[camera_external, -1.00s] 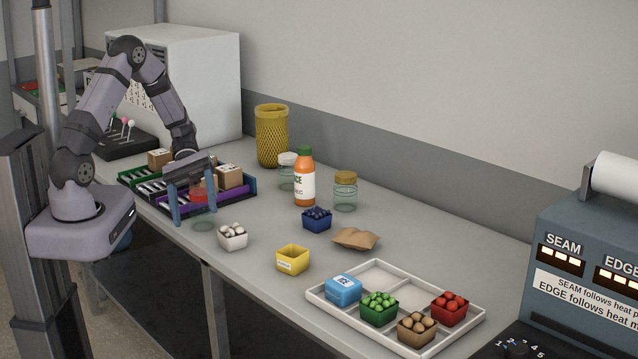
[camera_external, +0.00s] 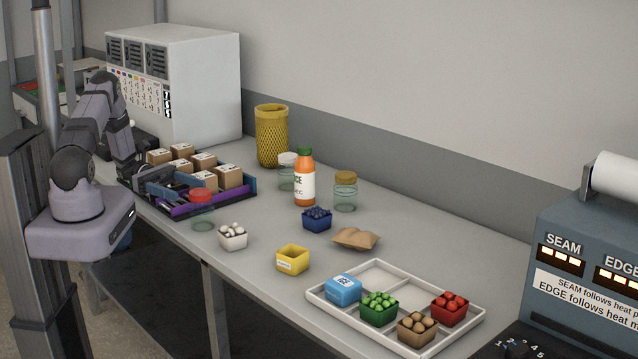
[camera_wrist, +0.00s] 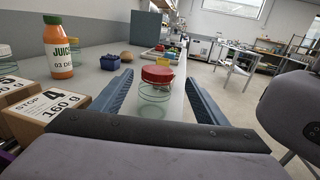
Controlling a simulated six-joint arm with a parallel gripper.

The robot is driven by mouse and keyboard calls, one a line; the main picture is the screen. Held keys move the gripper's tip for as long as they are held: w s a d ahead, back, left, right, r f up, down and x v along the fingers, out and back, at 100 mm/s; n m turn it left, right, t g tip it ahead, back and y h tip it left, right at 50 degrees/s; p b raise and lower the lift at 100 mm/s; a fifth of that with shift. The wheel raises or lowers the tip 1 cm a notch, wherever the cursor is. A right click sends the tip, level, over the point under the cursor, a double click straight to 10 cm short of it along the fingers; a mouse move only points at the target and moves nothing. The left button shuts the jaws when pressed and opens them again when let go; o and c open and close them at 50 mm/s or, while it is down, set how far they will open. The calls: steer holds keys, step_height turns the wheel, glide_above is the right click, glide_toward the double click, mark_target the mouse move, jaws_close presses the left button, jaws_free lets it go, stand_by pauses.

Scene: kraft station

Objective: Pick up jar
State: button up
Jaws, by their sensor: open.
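A clear glass jar with a red lid stands upright near the table's front edge, just right of the box rack in the external view (camera_external: 203,219). In the wrist view the jar (camera_wrist: 154,96) is straight ahead, seen in the gap between my two blue fingers. My gripper (camera_wrist: 160,80) is open, low and roughly level, pointing at the jar from the left in the external view. Whether the fingers reach around the jar is hard to tell. Two other jars stand farther back: one with a gold lid (camera_external: 345,194), one with a white lid (camera_external: 287,176).
A rack with small cardboard boxes (camera_external: 204,161) stands close beside my gripper. A juice bottle (camera_external: 304,184), a yellow mesh basket (camera_external: 271,138), a white-filled bin (camera_external: 232,238), a blue bin (camera_external: 317,221), a yellow bin (camera_external: 292,260) and a white tray (camera_external: 465,318) stand around.

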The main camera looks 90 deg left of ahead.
mark_target(197, 191)
steer(key=shift+w+d, duration=0.4)
steer(key=shift+w, duration=0.2)
steer(key=shift+w+d+r+p, duration=0.2)
steer(key=shift+w+p, duration=0.15)
steer(key=shift+p, duration=0.25)
steer(key=p+x, duration=0.2)
steer(key=x, duration=0.1)
steer(key=shift+w+a, duration=0.1)
steer(key=shift+w+d+f, duration=0.1)
steer(key=shift+w+d, duration=0.25)
steer(key=shift+w, duration=0.2)
steer(key=c, duration=1.6)
